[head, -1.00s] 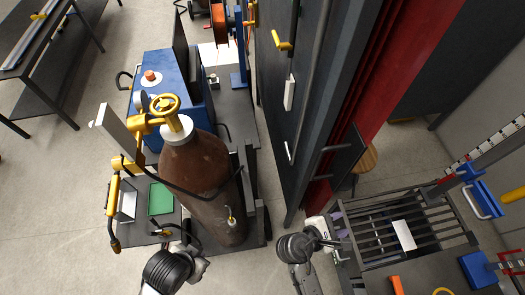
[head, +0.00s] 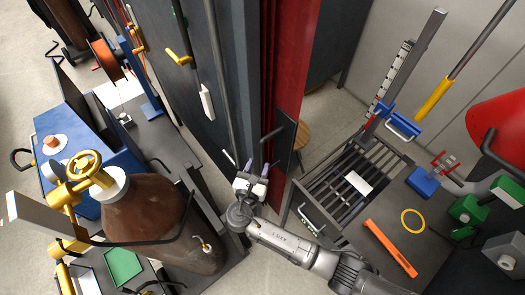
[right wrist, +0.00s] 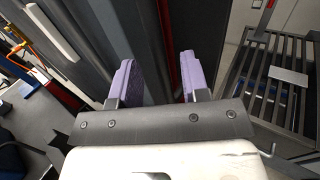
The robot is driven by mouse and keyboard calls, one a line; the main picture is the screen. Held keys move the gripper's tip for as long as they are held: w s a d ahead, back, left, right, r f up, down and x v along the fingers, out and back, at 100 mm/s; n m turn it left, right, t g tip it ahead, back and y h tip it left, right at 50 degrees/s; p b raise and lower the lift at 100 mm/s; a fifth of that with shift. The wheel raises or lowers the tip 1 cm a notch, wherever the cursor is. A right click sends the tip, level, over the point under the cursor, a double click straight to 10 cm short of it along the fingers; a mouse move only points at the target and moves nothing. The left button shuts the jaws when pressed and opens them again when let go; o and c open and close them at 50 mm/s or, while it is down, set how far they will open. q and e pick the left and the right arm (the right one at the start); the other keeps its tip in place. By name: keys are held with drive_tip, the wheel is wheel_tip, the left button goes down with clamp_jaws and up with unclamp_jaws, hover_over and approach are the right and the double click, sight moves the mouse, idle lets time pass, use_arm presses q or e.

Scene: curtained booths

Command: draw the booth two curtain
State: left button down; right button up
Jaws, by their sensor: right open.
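A red curtain (head: 303,50) hangs gathered at the edge of the dark booth panel (head: 222,75) in the head view. A dark plate with a short grey bar (head: 271,134) stands out at its lower part. My right gripper (head: 254,170) is just in front of this edge, low down, open and empty. In the right wrist view its purple fingers (right wrist: 156,82) are apart, pointing toward the panel edge, with a thin red strip of curtain (right wrist: 172,45) beyond the gap. I see no booth number. My left gripper is out of view.
A brown gas cylinder (head: 146,222) on a cart stands left of my right gripper. A slatted table (head: 318,205) with an orange bar (head: 390,248) on its solid part stands right, close to my arm. A wooden stool (head: 303,136) is behind the curtain.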

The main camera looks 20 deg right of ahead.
sight(261, 160)
drive_tip(key=shift+p+x, duration=0.3)
drive_tip(key=shift+x, duration=2.55)
clamp_jaws()
